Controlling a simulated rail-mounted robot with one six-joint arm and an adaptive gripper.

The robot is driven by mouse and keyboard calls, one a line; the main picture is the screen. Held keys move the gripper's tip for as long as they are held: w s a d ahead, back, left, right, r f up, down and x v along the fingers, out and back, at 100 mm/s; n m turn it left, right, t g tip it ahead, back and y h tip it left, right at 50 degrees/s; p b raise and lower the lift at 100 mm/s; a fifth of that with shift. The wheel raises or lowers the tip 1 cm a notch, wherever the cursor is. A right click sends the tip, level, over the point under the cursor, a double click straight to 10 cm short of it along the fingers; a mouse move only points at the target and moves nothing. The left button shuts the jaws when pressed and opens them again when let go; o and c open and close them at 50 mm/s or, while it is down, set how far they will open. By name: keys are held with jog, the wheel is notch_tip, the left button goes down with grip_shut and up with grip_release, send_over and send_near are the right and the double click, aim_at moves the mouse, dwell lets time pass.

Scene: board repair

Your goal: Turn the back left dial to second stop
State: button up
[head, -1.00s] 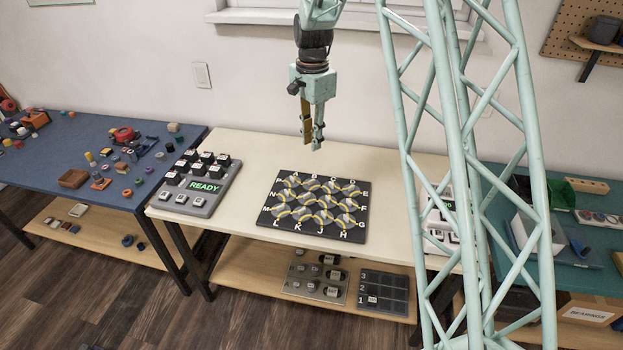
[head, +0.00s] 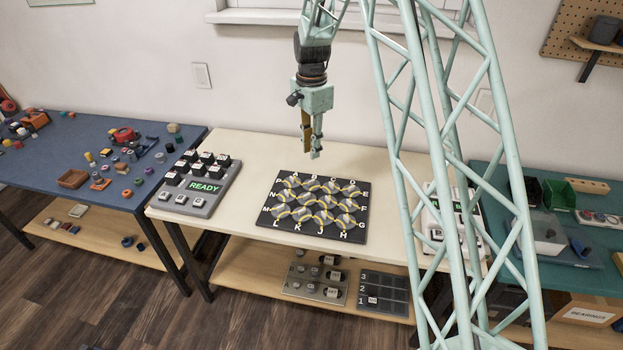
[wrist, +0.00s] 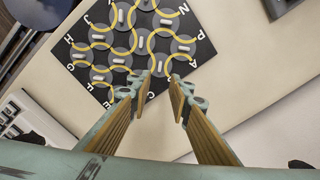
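A black square board (head: 265,222) lettered around its edge lies on the cream table. It carries several grey discs with yellow curved lines. In the wrist view the board (wrist: 202,48) shows pale bars on the discs. A grey panel (head: 298,291) on the lower shelf carries round knobs and dark labelled parts; its markings are too small to read. Which of these is the back left dial I cannot tell. My gripper (head: 315,153) hangs above the back of the board, pointing down. Its fingers are apart and empty in the wrist view (wrist: 161,97).
A grey keypad unit reading READY (head: 206,187) stands left of the board. A white device (head: 432,212) stands at the right, partly behind my lattice column. A dark numbered tray (head: 385,294) lies on the lower shelf. A blue table (head: 60,160) with many small parts stands at the left.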

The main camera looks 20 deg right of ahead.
aim_at(312, 181)
jog(key=shift+f+b, duration=1.3)
jog(key=shift+f, duration=5.35)
jog(key=shift+c, duration=0.7)
grip_shut()
